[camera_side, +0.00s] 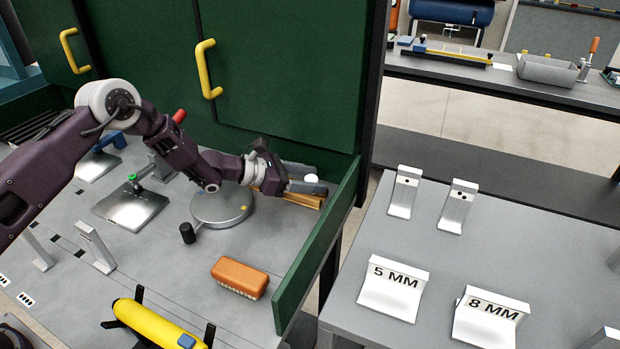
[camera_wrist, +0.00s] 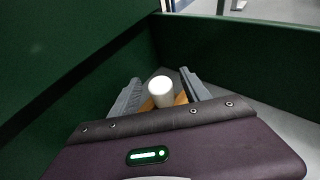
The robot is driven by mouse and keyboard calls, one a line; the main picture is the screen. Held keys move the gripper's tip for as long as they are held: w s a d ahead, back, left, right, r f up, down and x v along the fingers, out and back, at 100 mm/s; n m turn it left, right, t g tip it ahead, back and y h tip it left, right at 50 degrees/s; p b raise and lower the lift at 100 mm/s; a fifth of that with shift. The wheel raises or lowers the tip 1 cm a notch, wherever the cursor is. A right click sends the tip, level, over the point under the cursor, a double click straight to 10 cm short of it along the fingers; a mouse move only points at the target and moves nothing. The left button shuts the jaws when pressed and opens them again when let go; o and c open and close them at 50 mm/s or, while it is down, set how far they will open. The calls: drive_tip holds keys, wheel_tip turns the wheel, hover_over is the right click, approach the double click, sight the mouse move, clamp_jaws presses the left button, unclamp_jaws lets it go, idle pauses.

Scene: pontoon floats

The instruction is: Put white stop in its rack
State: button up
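The white stop (camera_wrist: 162,91) shows in the wrist view as a pale cylinder with a bright round top, in the bench corner. In the side view only its white top (camera_side: 311,178) shows beside my gripper (camera_side: 303,187). In the wrist view the two grey fingers of my gripper (camera_wrist: 160,96) stand on either side of the stop, with narrow gaps visible. The gripper looks open around it. The stop's lower part is hidden. I cannot tell which holder is its rack; white holed uprights (camera_side: 405,191) stand on the right table.
A green side board (camera_side: 318,245) and green back wall border the corner. A wooden piece (camera_side: 303,200) lies below the fingers. A round grey plate (camera_side: 222,207), orange brush (camera_side: 240,278) and yellow float (camera_side: 150,322) are on the bench. Signs marked 5 MM (camera_side: 394,287) and 8 MM (camera_side: 490,318) stand right.

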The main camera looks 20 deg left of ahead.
drive_tip(key=v, duration=0.7)
idle(0.3)
drive_tip(key=s+d+r+m+g, duration=0.35)
drive_tip(key=s+r+m, duration=0.4)
drive_tip(key=r, duration=0.35)
drive_tip(key=s+d+r+m+g, duration=0.2)
drive_tip(key=s+d+r+m, duration=0.2)
drive_tip(key=s+r+m, duration=0.45)
drive_tip(key=s+a+r+m+g+y, duration=0.1)
drive_tip(key=s+a+r+m+y, duration=0.15)
drive_tip(key=s, duration=0.45)
drive_tip(key=s+a+r+m+y, duration=0.1)
drive_tip(key=s+r+m, duration=0.15)
drive_tip(key=s, duration=0.55)
drive_tip(key=s+a+f+m+t+y, duration=0.3)
drive_tip(key=s+a+m+y, duration=0.2)
drive_tip(key=s+a, duration=0.7)
drive_tip(key=shift+s+a+m+y, duration=0.2)
drive_tip(key=shift+m+y, duration=0.1)
drive_tip(key=shift+y, duration=0.45)
